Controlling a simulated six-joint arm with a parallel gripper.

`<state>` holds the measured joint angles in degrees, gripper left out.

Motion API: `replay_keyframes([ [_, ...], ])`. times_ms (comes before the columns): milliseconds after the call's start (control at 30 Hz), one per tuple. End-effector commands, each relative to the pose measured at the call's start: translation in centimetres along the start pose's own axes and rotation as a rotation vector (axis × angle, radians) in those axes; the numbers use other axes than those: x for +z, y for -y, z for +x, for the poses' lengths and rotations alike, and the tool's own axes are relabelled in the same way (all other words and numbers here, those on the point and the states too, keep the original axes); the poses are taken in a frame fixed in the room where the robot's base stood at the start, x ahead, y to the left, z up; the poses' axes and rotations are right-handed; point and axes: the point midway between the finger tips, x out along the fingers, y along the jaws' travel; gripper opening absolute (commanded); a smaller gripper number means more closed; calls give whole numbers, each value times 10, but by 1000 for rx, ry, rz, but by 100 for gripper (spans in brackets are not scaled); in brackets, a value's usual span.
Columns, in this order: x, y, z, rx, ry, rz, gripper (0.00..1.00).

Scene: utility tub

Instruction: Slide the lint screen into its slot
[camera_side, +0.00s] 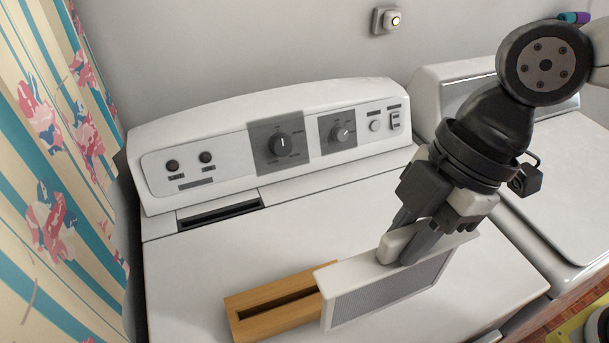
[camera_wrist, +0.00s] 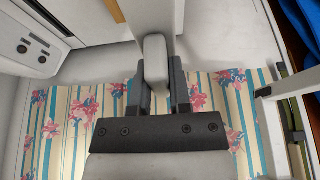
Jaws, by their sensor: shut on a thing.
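The lint screen (camera_side: 385,290) is a white frame with grey mesh, upright with its long side roughly level. My gripper (camera_side: 408,246) is shut on the white handle on its top edge. The handle also shows between the fingers in the wrist view (camera_wrist: 155,62). The slot (camera_side: 220,213) is a dark, narrow opening in the dryer top at the back left, below the control panel. The screen is apart from it, to the right and nearer the front. The screen's left end overlaps a wooden block in the side view; I cannot tell whether they touch.
The slotted wooden block (camera_side: 262,318) sits on the white dryer top (camera_side: 195,275) and its groove looks empty. The control panel (camera_side: 230,150) rises behind the slot. Striped floral fabric (camera_side: 45,190) hangs at the left. A second white appliance (camera_side: 560,190) stands at the right.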

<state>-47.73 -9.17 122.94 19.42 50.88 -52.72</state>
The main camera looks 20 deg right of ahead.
Motion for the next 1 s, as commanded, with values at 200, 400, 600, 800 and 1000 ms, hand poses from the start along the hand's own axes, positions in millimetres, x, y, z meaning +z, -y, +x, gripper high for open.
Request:
replay_keyframes([
  [200, -8, -13, 12, 0, 1, 2, 0],
  [400, -18, -30, 28, -1, 1, 3, 0],
  [600, -29, -48, 44, -1, 1, 3, 0],
  [800, -40, -66, 60, 0, 1, 2, 0],
  [1000, -43, -79, 86, -1, 1, 3, 0],
])
